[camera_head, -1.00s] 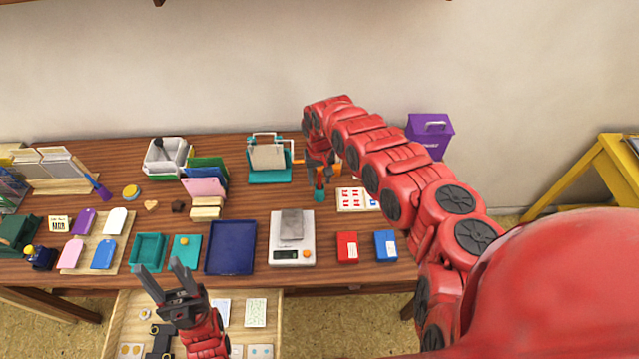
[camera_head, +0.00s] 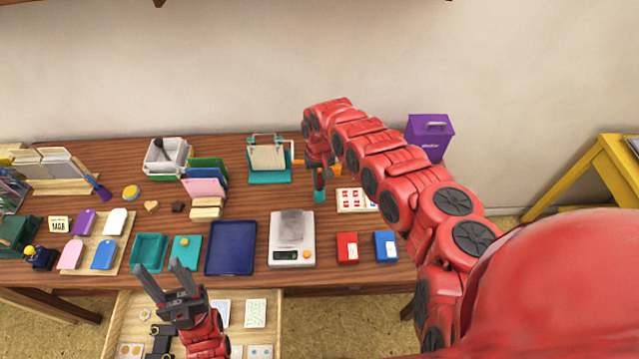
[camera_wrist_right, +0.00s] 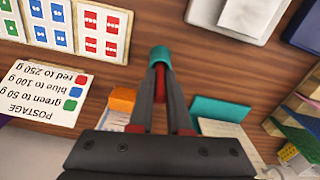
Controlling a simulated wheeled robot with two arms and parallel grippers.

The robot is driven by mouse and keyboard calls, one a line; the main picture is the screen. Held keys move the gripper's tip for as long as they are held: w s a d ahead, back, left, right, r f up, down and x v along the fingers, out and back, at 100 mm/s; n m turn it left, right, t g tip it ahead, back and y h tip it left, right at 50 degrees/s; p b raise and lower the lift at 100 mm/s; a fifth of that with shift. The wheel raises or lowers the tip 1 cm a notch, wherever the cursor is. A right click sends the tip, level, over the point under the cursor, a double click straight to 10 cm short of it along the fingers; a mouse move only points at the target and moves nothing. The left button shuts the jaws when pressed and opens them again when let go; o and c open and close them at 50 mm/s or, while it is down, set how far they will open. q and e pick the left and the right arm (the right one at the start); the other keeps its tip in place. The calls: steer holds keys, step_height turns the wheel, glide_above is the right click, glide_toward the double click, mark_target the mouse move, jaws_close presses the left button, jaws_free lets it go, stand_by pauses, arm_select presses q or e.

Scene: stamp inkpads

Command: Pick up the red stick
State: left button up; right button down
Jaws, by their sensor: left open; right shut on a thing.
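The red stick (camera_wrist_right: 161,84) shows in the right wrist view as a short red length between the fingers of my right gripper (camera_wrist_right: 160,72), which is shut on it. A round teal piece (camera_wrist_right: 159,54) sits at the fingertips. I cannot tell whether it is a holder around the stick's end or part of the stick. In the head view my right gripper (camera_head: 319,179) is just above this teal piece (camera_head: 319,196), at the back middle of the table. My left gripper (camera_head: 159,266) is open and empty at the table's front edge.
A teal press-like stand (camera_head: 270,177) is left of my right gripper, and a stamp sheet (camera_head: 352,201) is to its right. A scale (camera_head: 292,240), a blue tray (camera_head: 231,247) and red (camera_head: 347,247) and blue (camera_head: 386,246) boxes stand in front. A drawer (camera_head: 130,310) is open below.

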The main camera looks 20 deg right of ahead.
steer(key=shift+w+r, duration=0.1)
steer(key=shift+r, duration=0.4)
steer(key=shift+r+b, duration=0.9)
steer(key=shift+r, duration=3.65)
